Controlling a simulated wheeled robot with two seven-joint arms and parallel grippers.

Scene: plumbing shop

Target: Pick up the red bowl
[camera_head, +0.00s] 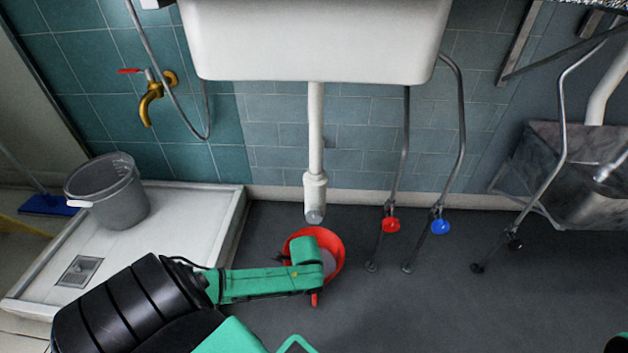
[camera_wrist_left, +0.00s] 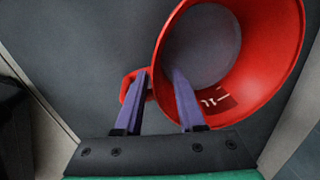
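The red bowl (camera_head: 337,254) stands on the dark floor under the sink's white drain pipe, partly covered by my left arm in the head view. In the left wrist view the bowl (camera_wrist_left: 278,65) shows its grey inner bottom and a short red handle (camera_wrist_left: 128,88) on its left side. My left gripper (camera_wrist_left: 160,76) is open. Its two purple fingers are apart, with the bowl's near-left rim between them: one finger by the handle outside, the other over the bowl's inside. Contact cannot be told. In the head view my left gripper's fingers are hidden.
The white sink (camera_head: 318,40) and its drain pipe (camera_head: 316,140) hang above the bowl. Hoses with a red valve (camera_head: 391,225) and a blue valve (camera_head: 440,227) stand to its right. A grey bucket (camera_head: 115,195) stands in the white shower tray (camera_head: 185,205).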

